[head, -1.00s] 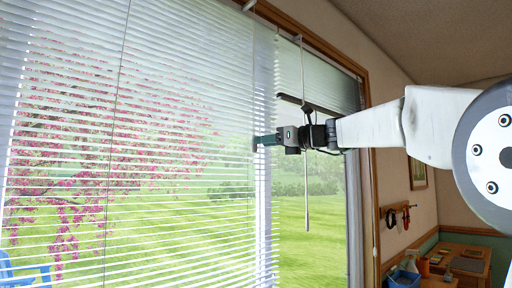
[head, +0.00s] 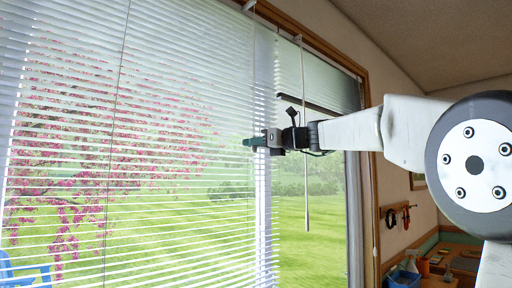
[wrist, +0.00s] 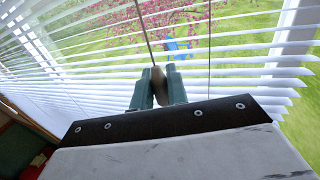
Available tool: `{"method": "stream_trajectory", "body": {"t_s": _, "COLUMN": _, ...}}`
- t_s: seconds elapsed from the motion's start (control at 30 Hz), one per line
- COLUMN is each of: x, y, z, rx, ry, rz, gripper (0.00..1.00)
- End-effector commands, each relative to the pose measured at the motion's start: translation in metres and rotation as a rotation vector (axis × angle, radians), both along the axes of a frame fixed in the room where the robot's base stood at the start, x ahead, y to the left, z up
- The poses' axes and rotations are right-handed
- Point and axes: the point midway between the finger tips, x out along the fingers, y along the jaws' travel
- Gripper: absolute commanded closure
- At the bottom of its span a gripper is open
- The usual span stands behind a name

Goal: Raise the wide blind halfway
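The wide blind (head: 110,140) hangs lowered across the large window on the left in the head view, its slats tilted open. Its slats (wrist: 230,70) also fill much of the wrist view. My gripper (head: 248,142) is in front of the blind's right part. In the wrist view a brown cord pull (wrist: 159,86) sits between the two green fingertips of my gripper (wrist: 158,84), which look closed against it. A cord (wrist: 144,30) runs up from the pull. In the head view the pull is too small to make out.
A narrower blind (head: 335,90) to the right is partly raised, with a wand (head: 306,180) hanging in front of it, close to my arm. A desk (head: 455,262) and wall hooks (head: 397,214) are further right. A blue chair (head: 22,275) stands outside.

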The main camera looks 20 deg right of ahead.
Motion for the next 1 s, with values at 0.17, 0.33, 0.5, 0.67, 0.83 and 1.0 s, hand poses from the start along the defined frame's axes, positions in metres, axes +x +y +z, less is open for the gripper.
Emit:
{"method": "stream_trajectory", "body": {"t_s": 0.17, "x": 0.000, "y": 0.000, "z": -0.010, "rx": 0.000, "ry": 0.003, "rz": 0.000, "gripper": 1.00}}
{"method": "stream_trajectory", "body": {"t_s": 0.33, "x": 0.000, "y": 0.000, "z": -0.038, "rx": 0.001, "ry": 0.005, "rz": 0.000, "gripper": 1.00}}
{"method": "stream_trajectory", "body": {"t_s": 0.5, "x": 0.000, "y": -0.001, "z": -0.066, "rx": 0.000, "ry": 0.006, "rz": 0.000, "gripper": 1.00}}
{"method": "stream_trajectory", "body": {"t_s": 0.67, "x": 0.000, "y": 0.000, "z": -0.086, "rx": 0.000, "ry": 0.004, "rz": 0.000, "gripper": 1.00}}
{"method": "stream_trajectory", "body": {"t_s": 0.83, "x": 0.000, "y": 0.000, "z": -0.092, "rx": -0.001, "ry": 0.002, "rz": 0.000, "gripper": 1.00}}
{"method": "stream_trajectory", "body": {"t_s": 1.0, "x": 0.000, "y": 0.000, "z": -0.092, "rx": -0.001, "ry": 0.002, "rz": 0.000, "gripper": 1.00}}
